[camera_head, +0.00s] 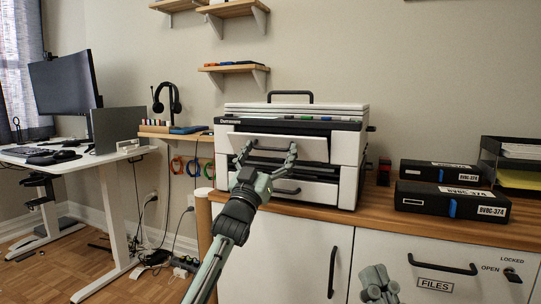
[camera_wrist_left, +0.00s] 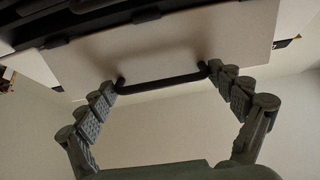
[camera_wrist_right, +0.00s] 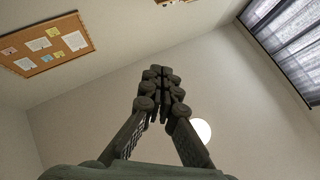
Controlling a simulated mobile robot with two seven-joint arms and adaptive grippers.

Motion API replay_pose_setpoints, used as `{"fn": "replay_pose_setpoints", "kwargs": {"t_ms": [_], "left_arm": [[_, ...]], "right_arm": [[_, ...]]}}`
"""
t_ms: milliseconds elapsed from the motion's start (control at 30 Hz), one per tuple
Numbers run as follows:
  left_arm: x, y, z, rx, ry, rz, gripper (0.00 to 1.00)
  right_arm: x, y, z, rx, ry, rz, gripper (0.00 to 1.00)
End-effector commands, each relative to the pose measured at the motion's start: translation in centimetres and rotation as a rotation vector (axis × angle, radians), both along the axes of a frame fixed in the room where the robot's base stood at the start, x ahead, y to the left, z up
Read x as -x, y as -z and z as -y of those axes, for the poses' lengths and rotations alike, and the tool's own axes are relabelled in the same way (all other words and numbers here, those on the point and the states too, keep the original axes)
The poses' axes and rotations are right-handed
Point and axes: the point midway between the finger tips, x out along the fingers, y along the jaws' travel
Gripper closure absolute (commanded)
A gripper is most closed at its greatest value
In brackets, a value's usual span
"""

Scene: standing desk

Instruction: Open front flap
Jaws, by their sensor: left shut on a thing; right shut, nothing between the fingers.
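The white and black printer (camera_head: 347,148) stands on the wooden counter. Its white front flap (camera_head: 312,150) is tilted outward at the top, with a dark gap above it; the flap also shows in the left wrist view (camera_wrist_left: 165,55). My left gripper (camera_head: 267,152) is at the flap, its fingers spread wide and closed against the two ends of the black flap handle (camera_wrist_left: 162,80). My right gripper (camera_head: 378,283) is low in front of the cabinet, away from the printer. In the right wrist view its fingertips (camera_wrist_right: 160,72) meet, with nothing between them.
Two black file boxes (camera_head: 452,198) and a black paper tray (camera_head: 510,165) stand right of the printer. Cabinet doors with handles (camera_head: 333,272) are below the counter. A desk with a monitor (camera_head: 65,82) is at left. Shelves (camera_head: 236,68) hang above.

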Motion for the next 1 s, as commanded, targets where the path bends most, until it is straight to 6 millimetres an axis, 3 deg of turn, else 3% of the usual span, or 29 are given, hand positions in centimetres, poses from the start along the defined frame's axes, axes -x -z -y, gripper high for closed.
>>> {"fn": "replay_pose_setpoints", "kwargs": {"t_ms": [333,867,900,1000], "left_arm": [[0.2,0.3,0.3,0.014,0.005,0.041,0.59],[0.2,0.2,0.3,0.017,0.005,0.047,0.59],[0.2,0.2,0.3,0.016,0.005,0.047,0.04],[0.2,0.2,0.2,0.016,0.005,0.047,0.00]], "right_arm": [[1.6,-1.6,1.0,-0.053,0.013,0.164,1.00],[2.0,-1.9,1.2,-0.060,0.016,0.191,1.00],[2.0,-1.9,1.2,-0.060,0.016,0.191,1.00],[2.0,-1.9,1.2,-0.060,0.016,0.190,1.00]]}}
